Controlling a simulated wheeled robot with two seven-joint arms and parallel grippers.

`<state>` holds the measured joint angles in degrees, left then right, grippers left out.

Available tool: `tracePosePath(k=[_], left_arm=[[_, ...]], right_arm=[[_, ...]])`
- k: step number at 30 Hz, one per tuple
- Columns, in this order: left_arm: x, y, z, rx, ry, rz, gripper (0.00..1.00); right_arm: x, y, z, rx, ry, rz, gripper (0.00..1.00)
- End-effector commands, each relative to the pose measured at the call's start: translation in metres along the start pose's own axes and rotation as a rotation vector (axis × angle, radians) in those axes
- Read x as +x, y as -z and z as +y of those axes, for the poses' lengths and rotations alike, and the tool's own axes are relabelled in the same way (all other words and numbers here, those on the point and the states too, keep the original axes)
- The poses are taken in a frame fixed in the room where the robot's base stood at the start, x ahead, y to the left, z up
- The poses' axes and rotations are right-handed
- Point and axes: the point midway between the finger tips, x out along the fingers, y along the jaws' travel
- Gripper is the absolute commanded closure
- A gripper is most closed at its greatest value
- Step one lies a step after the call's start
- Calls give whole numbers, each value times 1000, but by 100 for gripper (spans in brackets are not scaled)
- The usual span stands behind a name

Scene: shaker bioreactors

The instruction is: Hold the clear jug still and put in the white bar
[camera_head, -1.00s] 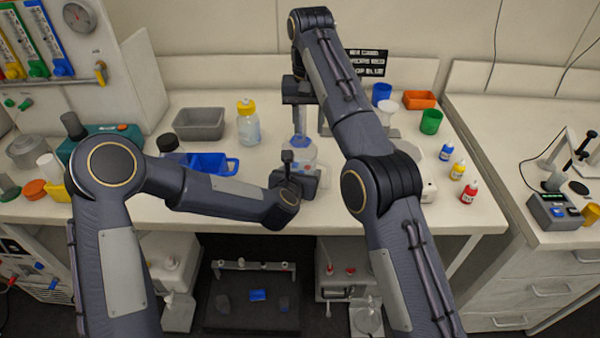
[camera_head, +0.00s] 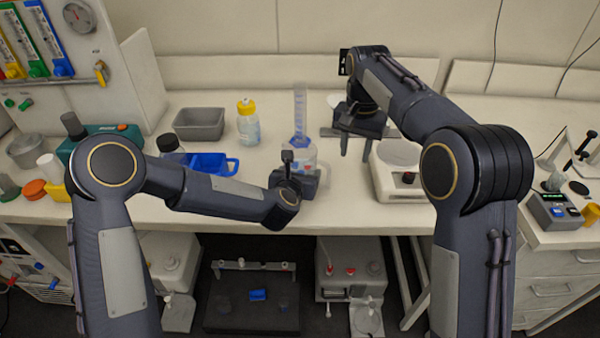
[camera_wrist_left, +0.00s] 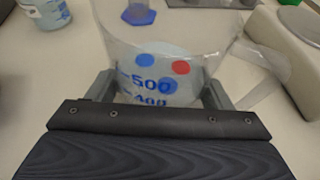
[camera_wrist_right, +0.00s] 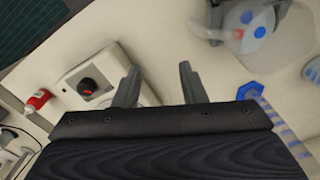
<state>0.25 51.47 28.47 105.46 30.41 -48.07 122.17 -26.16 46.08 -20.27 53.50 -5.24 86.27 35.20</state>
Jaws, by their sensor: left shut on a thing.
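The clear jug (camera_head: 303,157) stands upright on the bench near its front edge. In the left wrist view the jug (camera_wrist_left: 165,60) shows volume marks and several blue and red discs low down. My left gripper (camera_wrist_left: 160,92) is shut on it, one finger on each side. My right gripper (camera_head: 357,146) is right of the jug, over the bench, with its fingers apart. In the right wrist view this gripper (camera_wrist_right: 158,80) is open and empty, and the jug (camera_wrist_right: 245,25) shows at upper right. I cannot make out a white bar in any view.
A clear cylinder with a blue base (camera_head: 299,138) stands just behind the jug. A white device with a round plate and black knob (camera_head: 398,180) is right of it. A blue tray (camera_head: 212,164), a grey bin (camera_head: 199,124) and a yellow-capped bottle (camera_head: 248,124) are to the left.

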Motion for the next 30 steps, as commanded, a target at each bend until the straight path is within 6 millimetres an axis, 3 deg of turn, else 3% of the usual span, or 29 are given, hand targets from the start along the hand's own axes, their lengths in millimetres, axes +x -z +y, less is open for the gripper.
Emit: tracePosePath(k=[18, 30], left_arm=[[0, 0, 0, 0, 0, 0, 67], [0, 0, 0, 0, 1, 0, 67]], right_arm=[[55, -36, 106, 413, 0, -3, 62], [96, -76, 153, 577, -1, -4, 62]])
